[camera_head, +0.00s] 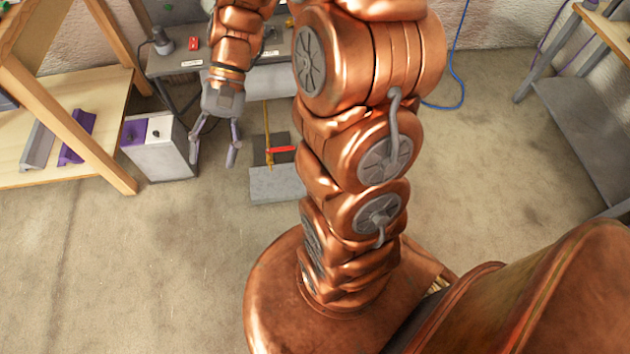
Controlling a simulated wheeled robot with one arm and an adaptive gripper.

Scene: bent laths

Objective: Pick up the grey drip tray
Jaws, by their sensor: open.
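A long grey trough-like piece (38,146) lies on the light wooden shelf at the left, beside a similar purple piece (76,138); it may be the grey drip tray, but I cannot tell for certain. My gripper (213,162) hangs with its fingers pointing down, apart and empty. It is to the right of the shelf and of the white and purple box, touching nothing that I can see. My own arm hides part of the middle of the view.
The white and purple box (158,148) stands between shelf and gripper. Behind is a grey table (175,62) with small items. A grey block (277,184) with yellow and red parts by it is right of the gripper. A grey rack (575,105) stands right. The front-left floor is clear.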

